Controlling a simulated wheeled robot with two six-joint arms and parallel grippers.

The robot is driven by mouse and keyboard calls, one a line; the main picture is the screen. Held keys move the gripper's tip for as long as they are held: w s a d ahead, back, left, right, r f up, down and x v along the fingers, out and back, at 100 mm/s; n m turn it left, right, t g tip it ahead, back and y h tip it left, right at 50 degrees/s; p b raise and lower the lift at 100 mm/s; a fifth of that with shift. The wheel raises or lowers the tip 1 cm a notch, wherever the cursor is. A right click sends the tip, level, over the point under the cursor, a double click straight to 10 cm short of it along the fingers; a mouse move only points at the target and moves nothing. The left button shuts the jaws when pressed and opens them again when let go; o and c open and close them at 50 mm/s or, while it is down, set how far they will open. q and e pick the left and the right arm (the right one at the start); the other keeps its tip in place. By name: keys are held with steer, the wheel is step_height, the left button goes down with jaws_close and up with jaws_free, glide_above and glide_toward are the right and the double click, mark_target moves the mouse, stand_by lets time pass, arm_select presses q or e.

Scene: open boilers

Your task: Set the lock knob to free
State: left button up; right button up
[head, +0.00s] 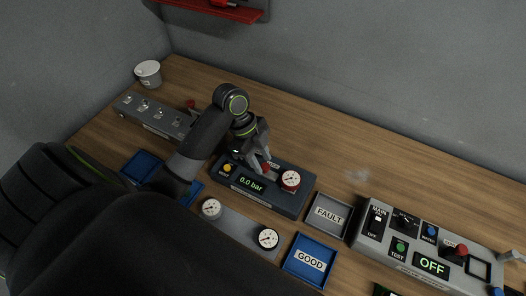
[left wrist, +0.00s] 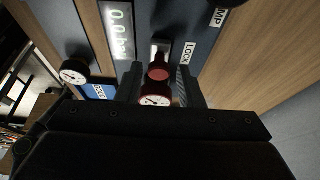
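The grey-blue pressure panel (head: 285,207) with a 0.0 bar display stands on the bench. A red knob (left wrist: 158,73) by a silver plate shows in the left wrist view, beside the LOCK label (left wrist: 189,55); I take it for the lock knob. In the head view a red part (head: 266,167) shows at my gripper's tips. My left gripper (left wrist: 160,84) points down over the panel, its fingers on either side of the red knob with gaps visible. Its tips show in the head view (head: 259,163). The knob's setting is not readable. My right gripper is not in view.
A red-rimmed gauge (head: 290,180) stands on the panel, close to the fingers. Two loose gauges lie on a grey plate (head: 238,228) in front. FAULT (head: 346,207) and GOOD (head: 289,268) trays and a control box (head: 372,240) reading OFF are to the right.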

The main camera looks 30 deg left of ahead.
arm_select(q)
steer(key=shift+o, duration=0.9)
steer(key=shift+a, duration=0.1)
steer(key=shift+r, duration=0.1)
steer(key=b+v, duration=0.1)
steer(key=v, duration=1.6)
steer(key=shift+b, duration=0.35)
steer(key=shift+a, duration=0.1)
